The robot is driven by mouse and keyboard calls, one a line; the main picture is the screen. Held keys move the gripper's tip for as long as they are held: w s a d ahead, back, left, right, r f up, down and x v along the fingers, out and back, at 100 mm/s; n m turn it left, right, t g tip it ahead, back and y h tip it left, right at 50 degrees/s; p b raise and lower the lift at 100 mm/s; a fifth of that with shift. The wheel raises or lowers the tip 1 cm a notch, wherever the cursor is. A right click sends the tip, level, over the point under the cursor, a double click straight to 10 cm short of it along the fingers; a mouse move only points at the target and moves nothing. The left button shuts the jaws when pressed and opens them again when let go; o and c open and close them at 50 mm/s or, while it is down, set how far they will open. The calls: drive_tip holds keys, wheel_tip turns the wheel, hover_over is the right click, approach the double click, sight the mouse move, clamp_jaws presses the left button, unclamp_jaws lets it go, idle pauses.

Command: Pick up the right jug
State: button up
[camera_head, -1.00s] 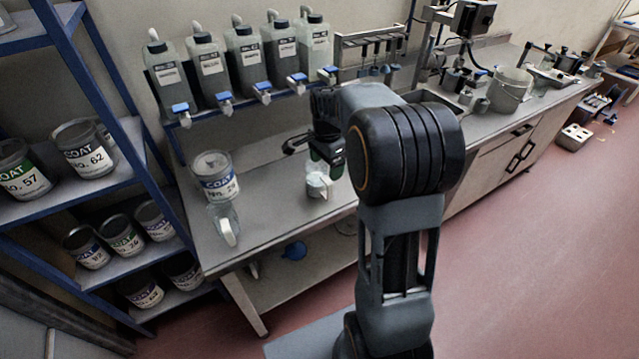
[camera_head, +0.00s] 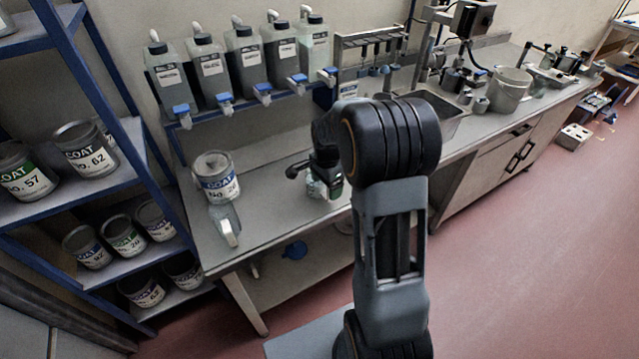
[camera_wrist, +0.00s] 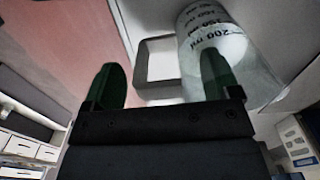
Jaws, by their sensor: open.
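The right jug is a clear measuring jug with volume marks, standing on the grey bench. In the head view it (camera_head: 314,187) is mostly hidden behind my gripper (camera_head: 331,184). In the wrist view the jug (camera_wrist: 232,45) is at the upper right, with its pale loop handle (camera_wrist: 141,62) showing between my two green fingers. My gripper (camera_wrist: 160,62) is open, with the fingers apart on either side of the handle. I cannot tell whether a finger touches the jug. Another clear jug (camera_head: 225,222) with a pale handle stands at the bench's left end.
A COAT can (camera_head: 216,178) stands behind the left jug. Several tap dispensers (camera_head: 245,60) line the shelf above the bench. A can rack (camera_head: 60,210) stands at the left. A bucket (camera_head: 510,90) and sink are farther right. Bench between the jugs is clear.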

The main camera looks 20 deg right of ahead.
drive_tip(key=shift+c, duration=0.4)
drive_tip(key=c, duration=1)
drive_tip(key=shift+c, duration=0.5)
drive_tip(key=shift+r, duration=0.25)
